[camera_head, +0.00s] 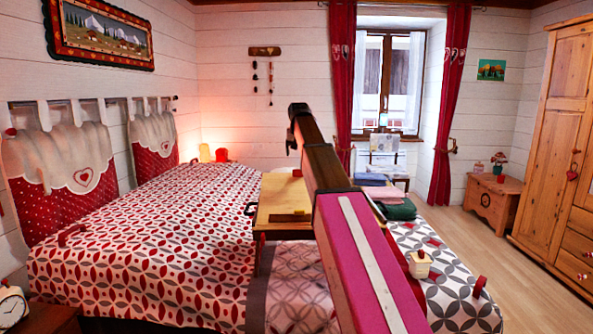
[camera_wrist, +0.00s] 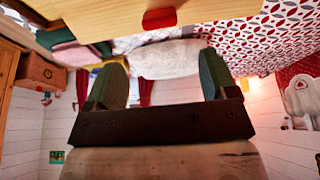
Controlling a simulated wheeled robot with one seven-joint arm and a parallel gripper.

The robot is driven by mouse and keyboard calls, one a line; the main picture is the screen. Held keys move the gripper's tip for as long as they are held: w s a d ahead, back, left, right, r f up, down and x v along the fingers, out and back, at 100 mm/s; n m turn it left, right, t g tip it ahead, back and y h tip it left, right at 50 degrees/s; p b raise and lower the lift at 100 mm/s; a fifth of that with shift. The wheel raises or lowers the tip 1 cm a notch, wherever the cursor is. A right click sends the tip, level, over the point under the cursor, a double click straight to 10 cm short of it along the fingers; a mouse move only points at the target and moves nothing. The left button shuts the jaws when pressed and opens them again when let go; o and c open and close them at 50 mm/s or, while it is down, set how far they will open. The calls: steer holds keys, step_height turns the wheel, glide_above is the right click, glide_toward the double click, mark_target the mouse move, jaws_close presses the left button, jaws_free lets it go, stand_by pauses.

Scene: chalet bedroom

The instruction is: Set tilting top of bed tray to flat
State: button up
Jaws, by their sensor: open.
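The bed tray (camera_head: 272,204) is pale wood and stands on the patterned bed, in the middle of the head view. A small wooden ledge (camera_head: 290,215) shows near its front edge. My arm crosses in front and hides its right part, so I cannot tell the top's exact tilt. In the wrist view, which looks upside down, a pale wooden panel (camera_wrist: 70,15) that looks like part of the tray fills the top left, with a red piece (camera_wrist: 160,18) at its edge. My gripper (camera_wrist: 163,75) is open, its two green fingers apart with nothing between them.
The bed (camera_head: 150,245) lies left of and around the tray. Folded cloths (camera_head: 385,195) lie just right of my arm. A small white pot (camera_head: 420,264) stands on the bed's near right part. A wooden wardrobe (camera_head: 560,130) stands at right; the floor (camera_head: 470,225) before it is clear.

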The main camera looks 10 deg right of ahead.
mark_target(298, 177)
steer(key=x, duration=1)
steer(key=shift+w+f, duration=0.2)
steer(key=shift+f, duration=0.1)
steer(key=c, duration=1.3)
steer(key=w+f, duration=0.1)
steer(key=f+g, duration=0.1)
steer(key=f, duration=0.1)
steer(key=w+f+g, duration=0.1)
steer(key=shift+w+d+f, duration=0.2)
steer(key=shift+w+f, duration=0.1)
steer(key=shift+f, duration=0.05)
steer(key=x, duration=0.6)
steer(key=shift+s+a+f, duration=0.1)
steer(key=shift+s+f, duration=0.05)
steer(key=shift+f, duration=0.05)
steer(key=o, duration=1.3)
